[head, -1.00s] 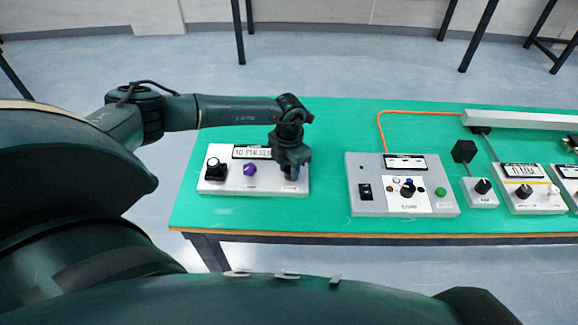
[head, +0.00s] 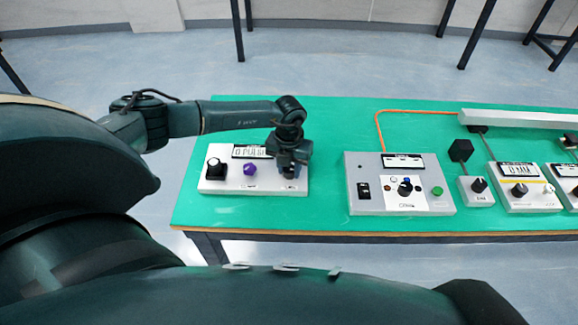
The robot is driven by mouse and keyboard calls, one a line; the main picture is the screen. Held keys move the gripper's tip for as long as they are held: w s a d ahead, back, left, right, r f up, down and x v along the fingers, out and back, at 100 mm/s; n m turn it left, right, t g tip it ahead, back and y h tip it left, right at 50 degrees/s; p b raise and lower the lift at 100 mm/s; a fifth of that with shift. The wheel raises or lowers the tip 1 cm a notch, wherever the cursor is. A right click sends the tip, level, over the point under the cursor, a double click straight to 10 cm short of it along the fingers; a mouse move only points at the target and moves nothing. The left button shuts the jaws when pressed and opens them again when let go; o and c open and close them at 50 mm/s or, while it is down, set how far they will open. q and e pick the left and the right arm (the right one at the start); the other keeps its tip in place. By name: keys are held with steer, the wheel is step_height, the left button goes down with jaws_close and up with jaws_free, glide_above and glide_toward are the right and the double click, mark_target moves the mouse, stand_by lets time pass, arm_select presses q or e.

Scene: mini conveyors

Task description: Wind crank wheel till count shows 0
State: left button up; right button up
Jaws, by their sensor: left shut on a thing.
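A white control box (head: 230,184) sits at the left end of the green table. Its display (head: 250,151) appears to read "0 PULS", though the text is blurred. A black knob (head: 215,168) and a purple knob (head: 250,169) stand on its top, left of my gripper. My left gripper (head: 290,172) points down over the right part of the box and is shut on the crank wheel there, which is mostly hidden by the fingers. My right gripper is not in view.
A grey box (head: 365,168) with a switch, knob and green button stands at mid-table. Smaller boxes with knobs (head: 481,186) stand further right, near a long pale bar (head: 520,119). An orange cable (head: 379,130) runs behind. Green surface (head: 330,190) between the boxes is clear.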

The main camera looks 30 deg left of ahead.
mark_target(289, 170)
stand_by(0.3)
arm_select(q)
steer(key=o, duration=1)
step_height(289, 170, up, 13)
steer(key=shift+r+b, duration=0.15)
steer(key=shift+b, duration=0.4)
